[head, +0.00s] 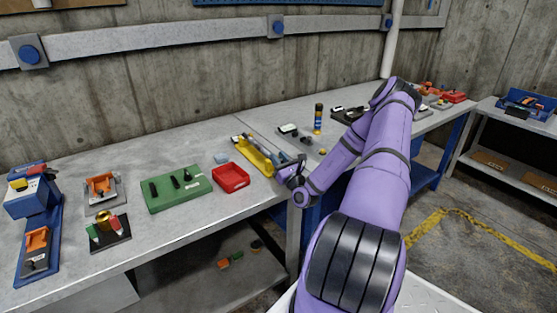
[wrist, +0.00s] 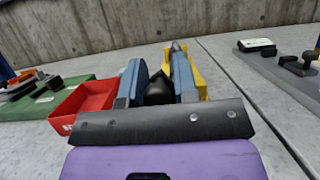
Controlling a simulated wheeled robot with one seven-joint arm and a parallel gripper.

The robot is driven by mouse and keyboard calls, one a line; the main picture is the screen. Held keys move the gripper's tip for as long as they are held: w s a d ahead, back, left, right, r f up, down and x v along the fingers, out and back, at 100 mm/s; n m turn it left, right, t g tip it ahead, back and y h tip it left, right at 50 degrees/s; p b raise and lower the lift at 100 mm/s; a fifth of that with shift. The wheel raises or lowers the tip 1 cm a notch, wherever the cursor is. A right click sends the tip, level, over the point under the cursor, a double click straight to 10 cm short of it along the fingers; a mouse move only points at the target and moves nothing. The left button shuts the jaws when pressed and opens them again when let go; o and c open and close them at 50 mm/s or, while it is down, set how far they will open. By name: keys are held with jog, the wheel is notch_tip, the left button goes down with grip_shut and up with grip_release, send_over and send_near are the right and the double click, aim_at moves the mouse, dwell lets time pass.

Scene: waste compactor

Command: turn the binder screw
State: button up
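The yellow binder (head: 255,156) lies lengthwise near the front of the bench, beside a red tray. In the wrist view its yellow body (wrist: 202,84) shows beyond and to the right of my right finger. A rounded black knob (wrist: 157,92), seemingly the screw's end, sits between my blue-grey fingers. My gripper (head: 286,166) is at the near end of the binder. Its fingers (wrist: 158,72) stand apart on either side of the knob, and I cannot tell whether they press on it. The screw's shaft is mostly hidden.
The red tray (head: 231,177) is close on the left, with a green board (head: 177,190) beyond it. A grey fixture (wrist: 285,72) stands to the right across a bench seam. A blue and yellow cylinder (head: 318,119) stands farther back. The bench behind the binder is fairly clear.

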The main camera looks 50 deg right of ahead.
jog(key=m+h, duration=0.1)
jog(key=m, duration=0.1)
jog(key=d+m+g+h, duration=0.1)
jog(key=m, duration=0.2)
jog(key=m+g+h, duration=0.1)
jog(key=m, duration=0.2)
jog(key=shift+s+d+r+h, duration=0.2)
jog(key=shift+d+h, duration=0.1)
jog(key=shift+d, duration=0.1)
jog(key=o, duration=0.8)
jog(key=v, duration=1.1)
jog(key=shift+d, duration=0.1)
